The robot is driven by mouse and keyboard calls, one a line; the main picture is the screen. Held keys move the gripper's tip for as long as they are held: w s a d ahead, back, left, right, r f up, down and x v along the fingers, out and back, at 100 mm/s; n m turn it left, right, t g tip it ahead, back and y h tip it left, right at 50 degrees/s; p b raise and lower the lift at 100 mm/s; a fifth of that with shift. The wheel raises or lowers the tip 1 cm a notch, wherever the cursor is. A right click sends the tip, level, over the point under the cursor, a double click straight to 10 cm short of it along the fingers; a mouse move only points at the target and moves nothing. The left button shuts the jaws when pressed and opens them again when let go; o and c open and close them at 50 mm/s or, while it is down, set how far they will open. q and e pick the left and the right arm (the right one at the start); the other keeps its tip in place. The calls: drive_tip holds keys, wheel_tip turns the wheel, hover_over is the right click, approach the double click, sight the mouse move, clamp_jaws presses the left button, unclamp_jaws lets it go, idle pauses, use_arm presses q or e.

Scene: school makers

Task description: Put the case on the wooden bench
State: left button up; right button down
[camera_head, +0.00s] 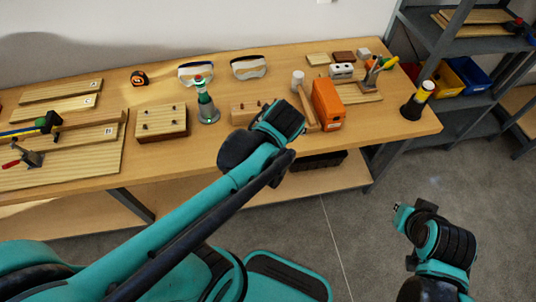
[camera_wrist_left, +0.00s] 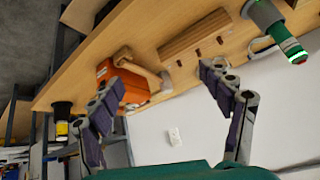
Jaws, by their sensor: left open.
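An orange case (camera_head: 327,104) stands on the wooden bench (camera_head: 215,155) near its front right part. A wooden-handled mallet (camera_head: 307,105) is close at its left. In the left wrist view the orange case (camera_wrist_left: 132,86) shows behind the left finger, which partly covers it. My left gripper (camera_wrist_left: 163,82) is open, with nothing between its fingers. In the head view my left wrist is over the bench's front edge, left of the case, and hides the fingers. My right gripper (camera_head: 402,208) is low at the right, in front of the bench; its jaw state is unclear.
A dark tray (camera_head: 318,161) is on the lower shelf. Metal shelving (camera_head: 445,40) stands at the right.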

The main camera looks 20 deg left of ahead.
use_arm(q)
drive_tip(key=s+f+m+h, duration=0.1)
drive_tip(key=s+h, duration=0.1)
drive_tip(key=s, duration=0.8)
drive_tip(key=shift+d+m+h, duration=0.3)
drive_tip(key=shift+d+m, duration=0.05)
drive_tip(key=shift+m, duration=0.05)
